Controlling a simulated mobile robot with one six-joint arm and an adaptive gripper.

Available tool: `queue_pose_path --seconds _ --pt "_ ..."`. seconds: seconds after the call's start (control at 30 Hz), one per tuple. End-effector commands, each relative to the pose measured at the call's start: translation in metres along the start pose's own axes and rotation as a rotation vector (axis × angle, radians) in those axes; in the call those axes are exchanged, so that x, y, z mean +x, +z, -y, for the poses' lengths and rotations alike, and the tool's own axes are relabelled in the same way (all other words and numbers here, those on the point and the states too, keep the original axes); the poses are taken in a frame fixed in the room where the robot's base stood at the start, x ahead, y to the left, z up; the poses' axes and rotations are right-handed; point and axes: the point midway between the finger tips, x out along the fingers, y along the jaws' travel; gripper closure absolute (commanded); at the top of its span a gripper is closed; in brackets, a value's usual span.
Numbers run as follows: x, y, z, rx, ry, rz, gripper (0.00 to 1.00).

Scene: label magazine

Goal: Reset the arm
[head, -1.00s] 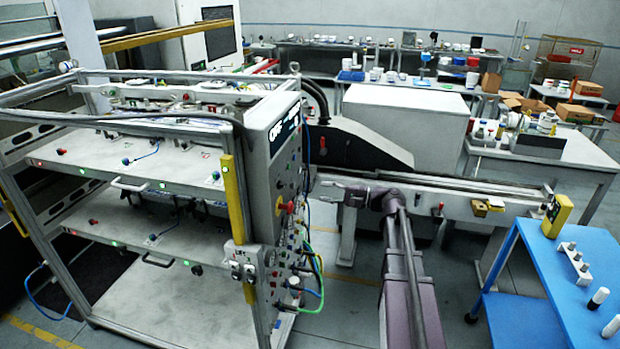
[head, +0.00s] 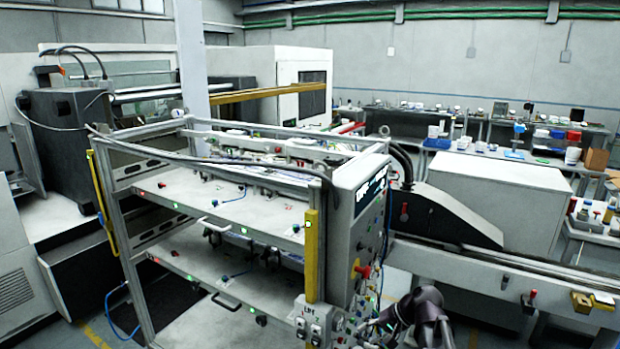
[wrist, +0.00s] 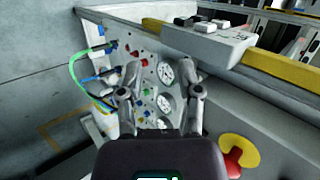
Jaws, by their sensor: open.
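My gripper (wrist: 160,92) is open in the wrist view, its two grey fingers spread apart with nothing between them. Behind the fingers is the side control panel (wrist: 150,75) of the label magazine, with round gauges, knobs and hose fittings. I cannot tell the exact gap to it, and the fingers hide parts of it. In the head view, my purple-grey arm (head: 424,312) is low at the bottom edge, just right of the magazine's panel (head: 368,215). The gripper is small and hard to make out there.
A red knob on a yellow disc (wrist: 238,155) is at lower right in the wrist view; green and blue hoses (wrist: 78,70) bulge out at left. In the head view, the magazine frame (head: 140,250) fills the centre-left, and a conveyor rail (head: 500,270) runs right of my arm.

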Motion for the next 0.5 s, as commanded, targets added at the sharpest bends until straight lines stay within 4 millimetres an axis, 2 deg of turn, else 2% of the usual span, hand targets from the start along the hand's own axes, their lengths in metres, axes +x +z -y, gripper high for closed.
queue_pose_path --seconds 0.03,0.2,0.5 --pt "0.008 0.012 -0.007 -0.031 0.061 0.006 0.54" --pt "0.024 0.039 -0.033 -0.140 0.279 0.023 0.54" --pt "0.027 0.072 -0.070 -0.313 0.618 0.048 0.54"
